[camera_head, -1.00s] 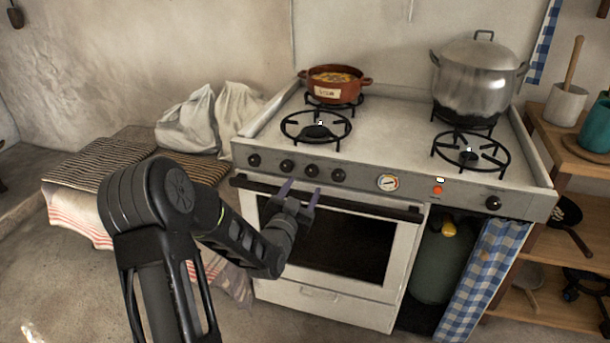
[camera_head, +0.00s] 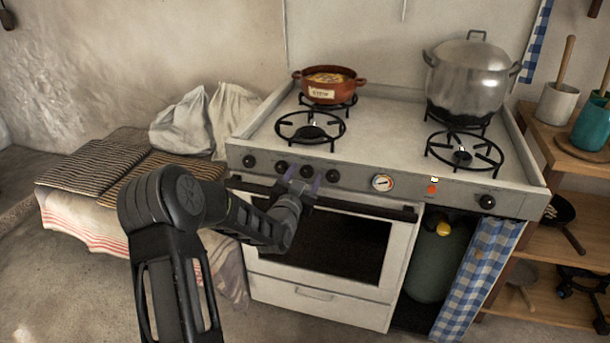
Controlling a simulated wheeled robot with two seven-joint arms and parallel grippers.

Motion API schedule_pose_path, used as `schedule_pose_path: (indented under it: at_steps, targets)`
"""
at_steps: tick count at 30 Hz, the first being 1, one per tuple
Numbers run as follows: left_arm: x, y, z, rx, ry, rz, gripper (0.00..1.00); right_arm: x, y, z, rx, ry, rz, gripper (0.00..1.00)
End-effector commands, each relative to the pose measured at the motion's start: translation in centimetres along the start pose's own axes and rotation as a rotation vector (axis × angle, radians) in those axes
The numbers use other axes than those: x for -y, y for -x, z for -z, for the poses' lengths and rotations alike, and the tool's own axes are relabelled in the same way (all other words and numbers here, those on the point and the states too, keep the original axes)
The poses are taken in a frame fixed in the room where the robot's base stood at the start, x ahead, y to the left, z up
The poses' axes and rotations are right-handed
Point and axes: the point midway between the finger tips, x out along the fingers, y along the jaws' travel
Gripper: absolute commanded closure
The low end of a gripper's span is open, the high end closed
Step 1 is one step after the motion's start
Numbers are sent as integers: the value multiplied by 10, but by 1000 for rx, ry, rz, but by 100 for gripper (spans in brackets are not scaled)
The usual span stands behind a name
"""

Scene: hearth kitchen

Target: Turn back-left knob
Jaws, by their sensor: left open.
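The white stove (camera_head: 380,130) has a grey front panel with a row of black knobs: a leftmost knob (camera_head: 248,160), a second knob (camera_head: 282,167), a third knob (camera_head: 306,171) and a fourth knob (camera_head: 333,176). No readable label shows which one is the back-left knob. My left gripper (camera_head: 303,180) is open and points at the panel. My right gripper is out of view.
A black oven handle bar (camera_head: 385,209) runs just below the panel. A brown pot (camera_head: 328,85) sits on the back-left burner and a large metal pot (camera_head: 468,78) on the back-right one. The front-left burner (camera_head: 310,127) and front-right burner (camera_head: 464,154) are bare.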

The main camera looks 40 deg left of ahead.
Motion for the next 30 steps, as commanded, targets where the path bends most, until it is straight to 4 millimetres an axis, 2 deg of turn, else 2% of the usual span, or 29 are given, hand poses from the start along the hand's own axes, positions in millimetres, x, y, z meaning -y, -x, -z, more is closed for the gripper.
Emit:
schedule_pose_path:
  at_steps: [9,30]
  targets:
    - [0,-2,0,0,0,0,45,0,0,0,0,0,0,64]
    - [0,-2,0,0,0,0,100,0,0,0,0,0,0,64]
